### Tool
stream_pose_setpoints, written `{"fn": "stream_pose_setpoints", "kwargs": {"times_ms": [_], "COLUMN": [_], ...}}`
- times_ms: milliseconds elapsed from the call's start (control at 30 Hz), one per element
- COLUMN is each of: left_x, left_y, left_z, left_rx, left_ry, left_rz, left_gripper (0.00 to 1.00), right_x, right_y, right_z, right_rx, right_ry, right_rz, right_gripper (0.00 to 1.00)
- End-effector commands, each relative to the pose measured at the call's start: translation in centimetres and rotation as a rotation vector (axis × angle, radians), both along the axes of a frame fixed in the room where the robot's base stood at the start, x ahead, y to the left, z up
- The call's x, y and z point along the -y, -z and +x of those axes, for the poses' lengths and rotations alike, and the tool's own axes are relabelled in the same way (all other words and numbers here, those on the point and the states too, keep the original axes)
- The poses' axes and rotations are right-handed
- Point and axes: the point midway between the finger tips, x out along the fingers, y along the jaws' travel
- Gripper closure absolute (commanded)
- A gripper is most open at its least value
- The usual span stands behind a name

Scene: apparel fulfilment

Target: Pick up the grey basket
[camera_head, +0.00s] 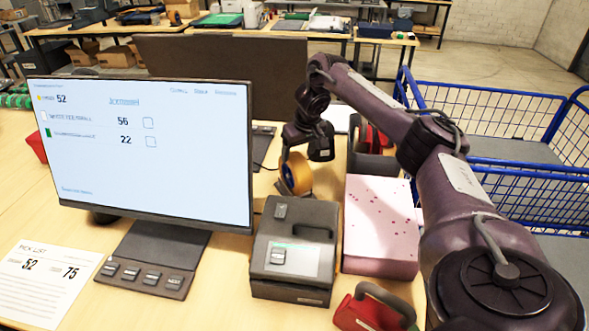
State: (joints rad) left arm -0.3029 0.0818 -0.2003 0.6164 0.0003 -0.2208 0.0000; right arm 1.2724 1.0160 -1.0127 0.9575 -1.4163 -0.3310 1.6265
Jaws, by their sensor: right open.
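I cannot make out a grey basket in this view. My right arm comes in from the lower right, reaches over the table and bends down at its far end. My right gripper (314,146) hangs at that end, just above and behind a roll of tan tape (297,176). It is open, its fingers are small and partly hidden, and I see nothing held in it. My left gripper is out of view.
A monitor (145,150) stands at left, with a pick list (45,283) in front. A dark grey device (293,248), a speckled pink-white box (378,225) and a red-and-grey tool (372,308) crowd the middle. A blue wire cart (500,92) stands at right.

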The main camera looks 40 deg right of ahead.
Motion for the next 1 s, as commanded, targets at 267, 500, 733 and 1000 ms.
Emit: {"fn": "stream_pose_setpoints", "kwargs": {"times_ms": [267, 500, 733, 1000], "left_x": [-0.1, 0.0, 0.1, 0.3], "left_y": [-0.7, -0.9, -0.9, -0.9], "left_z": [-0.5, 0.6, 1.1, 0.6], "left_rx": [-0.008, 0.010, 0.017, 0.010], "left_ry": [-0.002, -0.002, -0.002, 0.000], "left_rz": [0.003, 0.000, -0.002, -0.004], "left_gripper": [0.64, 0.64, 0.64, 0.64], "right_x": [-0.4, -0.3, -0.2, -0.2], "right_y": [3.3, 5.9, 6.1, 6.0], "right_z": [1.2, 2.0, 2.1, 2.1], "right_rx": [-0.004, 0.000, 0.000, 0.000], "right_ry": [0.000, 0.000, 0.002, 0.002], "right_rz": [0.000, -0.001, -0.002, -0.002], "right_gripper": [0.29, 0.29, 0.29, 0.63]}}
